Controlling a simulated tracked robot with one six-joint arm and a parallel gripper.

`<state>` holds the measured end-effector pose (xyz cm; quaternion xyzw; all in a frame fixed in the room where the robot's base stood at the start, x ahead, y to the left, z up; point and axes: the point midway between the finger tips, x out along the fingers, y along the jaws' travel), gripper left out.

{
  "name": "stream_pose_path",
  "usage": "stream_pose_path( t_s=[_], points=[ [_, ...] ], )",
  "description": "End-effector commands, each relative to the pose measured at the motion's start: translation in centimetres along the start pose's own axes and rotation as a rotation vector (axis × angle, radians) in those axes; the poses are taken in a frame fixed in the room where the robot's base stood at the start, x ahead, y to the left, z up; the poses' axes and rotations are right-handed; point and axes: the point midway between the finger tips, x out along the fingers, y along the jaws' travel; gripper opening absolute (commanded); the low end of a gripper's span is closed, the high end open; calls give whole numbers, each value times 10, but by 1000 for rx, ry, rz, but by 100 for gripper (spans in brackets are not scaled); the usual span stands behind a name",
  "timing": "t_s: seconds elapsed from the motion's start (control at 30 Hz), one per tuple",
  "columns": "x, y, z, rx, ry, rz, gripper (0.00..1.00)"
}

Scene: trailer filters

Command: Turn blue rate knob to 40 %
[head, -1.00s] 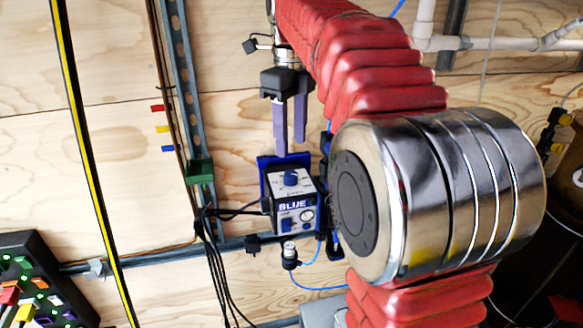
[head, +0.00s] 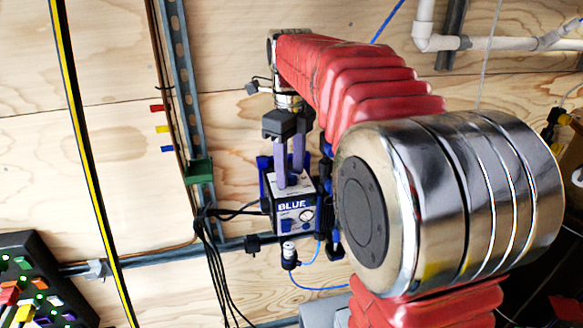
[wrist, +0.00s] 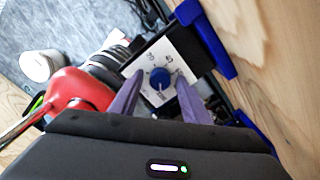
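The blue knob (wrist: 160,78) sits on the white dial face (wrist: 148,66) of the pump box labelled BLUE (head: 292,208). Numbers ring the knob, but most are too small to read surely. A pale mark shows at the knob's lower edge in the wrist view; its exact setting is unclear. In the wrist view my gripper (wrist: 159,76) is open, with one finger on each side of the knob and visible gaps between.
Dark cables (head: 212,250) hang left of the box near a metal rail (head: 175,248). A blue bracket (wrist: 205,38) stands beside the box. A panel with coloured plugs (head: 40,285) is at the lower left. White pipes (head: 430,40) run at the upper right.

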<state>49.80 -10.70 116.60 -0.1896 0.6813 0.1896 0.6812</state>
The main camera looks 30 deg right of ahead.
Motion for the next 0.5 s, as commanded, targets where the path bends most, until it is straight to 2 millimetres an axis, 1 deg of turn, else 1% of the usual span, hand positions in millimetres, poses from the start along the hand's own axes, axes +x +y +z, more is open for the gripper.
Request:
stream_pose_path(
  t_s=[0.03,0.07,0.5],
  points=[
    [0,0,0,0,0,0,38],
    [0,0,0,0,0,0,36],
    [0,0,0,0,0,0,5]
  ],
)
